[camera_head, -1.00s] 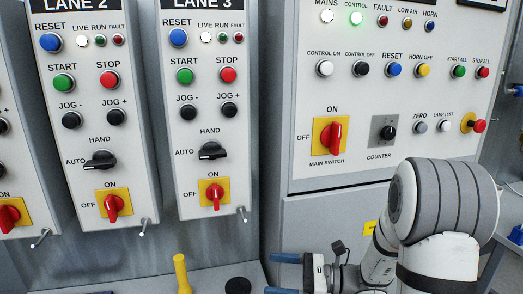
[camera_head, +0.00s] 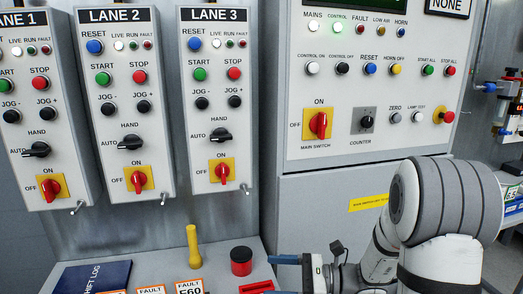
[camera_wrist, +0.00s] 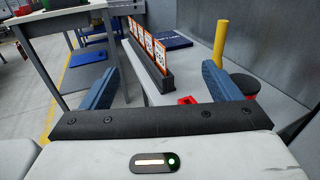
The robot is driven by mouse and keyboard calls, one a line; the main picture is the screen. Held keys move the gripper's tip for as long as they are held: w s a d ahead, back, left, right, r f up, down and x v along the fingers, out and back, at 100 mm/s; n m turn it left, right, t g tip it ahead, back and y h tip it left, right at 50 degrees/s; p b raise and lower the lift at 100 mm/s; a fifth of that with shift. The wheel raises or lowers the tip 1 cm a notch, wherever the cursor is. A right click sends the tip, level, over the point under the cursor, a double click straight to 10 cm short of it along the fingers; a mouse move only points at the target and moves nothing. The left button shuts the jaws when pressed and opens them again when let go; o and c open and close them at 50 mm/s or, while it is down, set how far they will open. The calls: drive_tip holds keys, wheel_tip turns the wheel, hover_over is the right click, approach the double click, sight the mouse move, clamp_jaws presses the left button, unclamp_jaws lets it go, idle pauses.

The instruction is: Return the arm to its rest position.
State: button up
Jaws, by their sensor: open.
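My gripper (camera_head: 286,275) is at the bottom of the head view, low in front of the main control panel (camera_head: 375,100). My arm is folded at the lower right there, its wrist turned toward the left. In the wrist view my gripper (camera_wrist: 160,88) shows two blue fingers spread wide apart with nothing between them. Past the fingers in that view is a grey shelf with a black rack (camera_wrist: 150,58) of orange-edged cards. The gripper appears apart from these things.
Lane panels, including the Lane 3 panel (camera_head: 216,100), hang at the left. On the shelf are a yellow post (camera_head: 193,245), a black-and-red round object (camera_head: 241,262) and a dark blue shift log (camera_head: 95,277). A blue valve (camera_head: 489,87) is at the far right.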

drive_tip(key=s+r+n+g+h+p, duration=0.4)
drive_tip(key=s+r+n+h+p, duration=0.35)
drive_tip(key=s+n, duration=0.35)
drive_tip(key=s+d+r+n+t+h+p, duration=0.3)
drive_tip(key=d+r+n+t+h+p, duration=0.1)
drive_tip(key=d+r+n+h+p, duration=0.3)
drive_tip(key=d+r+n+h, duration=0.1)
drive_tip(key=d+r+h, duration=0.1)
drive_tip(key=d+h, duration=0.1)
drive_tip(key=shift+s+d+r+t, duration=0.15)
drive_tip(key=shift+s+d+t, duration=0.2)
drive_tip(key=shift+d, duration=0.3)
